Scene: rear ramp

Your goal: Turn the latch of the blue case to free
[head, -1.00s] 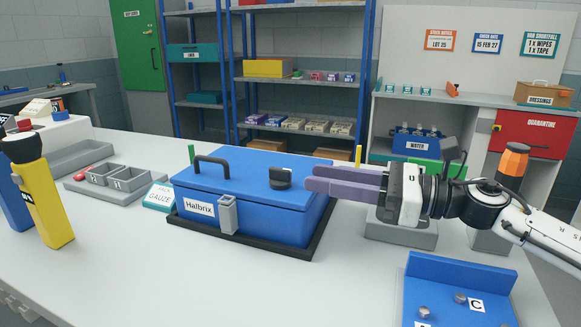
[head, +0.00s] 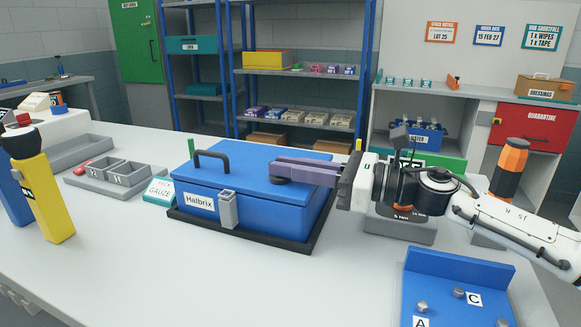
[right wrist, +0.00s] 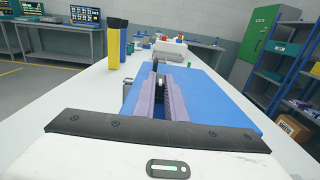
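The blue case (head: 237,203), labelled Halbrix, stands closed on a black base on the table. A grey fitting (head: 228,210) sits on the front wall. My left gripper is out of view.
A black handle (head: 211,158) stands on the lid. A gauze box (head: 158,190) is left of the case, and a yellow torch (head: 45,195) is farther left. A blue tray (head: 460,268) lies front right. The table in front of the case is clear.

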